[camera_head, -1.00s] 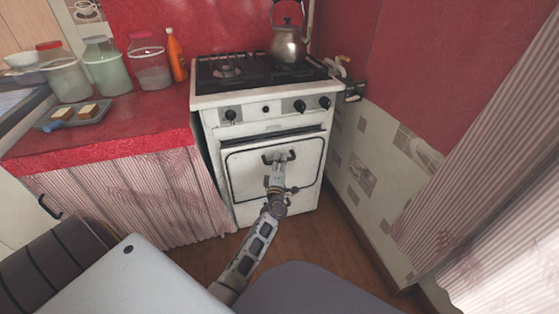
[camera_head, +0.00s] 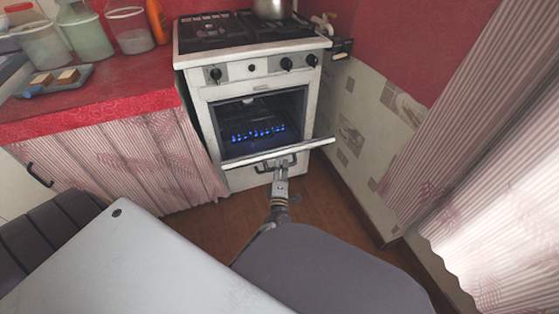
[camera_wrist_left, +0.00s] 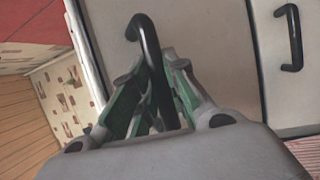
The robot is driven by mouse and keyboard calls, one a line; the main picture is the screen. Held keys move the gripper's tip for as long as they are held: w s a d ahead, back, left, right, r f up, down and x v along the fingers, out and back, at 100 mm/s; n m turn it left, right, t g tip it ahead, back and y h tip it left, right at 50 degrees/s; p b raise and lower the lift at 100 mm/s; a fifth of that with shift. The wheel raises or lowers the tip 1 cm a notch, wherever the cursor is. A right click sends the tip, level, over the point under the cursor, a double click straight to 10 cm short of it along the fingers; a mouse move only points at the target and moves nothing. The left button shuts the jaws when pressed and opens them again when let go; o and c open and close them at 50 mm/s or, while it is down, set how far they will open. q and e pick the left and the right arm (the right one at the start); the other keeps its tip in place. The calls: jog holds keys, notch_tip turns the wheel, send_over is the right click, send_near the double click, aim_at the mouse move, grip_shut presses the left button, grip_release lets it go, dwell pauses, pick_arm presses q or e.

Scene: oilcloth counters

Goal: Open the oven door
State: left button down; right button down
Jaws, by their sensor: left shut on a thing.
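The white oven door (camera_head: 318,143) of the stove is tilted down and outward, and the dark oven inside (camera_head: 262,112) shows with a row of blue flames. The door's black handle (camera_head: 291,162) is at its outer side. My left gripper (camera_head: 276,165) is at this handle, below the door's top edge. In the left wrist view the black bar of the handle (camera_wrist_left: 150,45) passes between the green-padded fingers of my left gripper (camera_wrist_left: 155,105), which are shut on it. The door's outer face is mostly hidden in the head view. My right gripper is in neither view.
A second black handle (camera_wrist_left: 293,38) is on a neighbouring panel. A kettle (camera_head: 270,8) stands on the hob (camera_head: 235,30). The red counter (camera_head: 120,85) with jars and a tray (camera_head: 52,82) is left of the stove. The wall (camera_head: 350,115) is close on the right.

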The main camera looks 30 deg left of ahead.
pick_arm(q)
jog(key=shift+s+d+f, duration=0.25)
jog(key=shift+f, duration=0.4)
jog(key=c, duration=1.4)
grip_release()
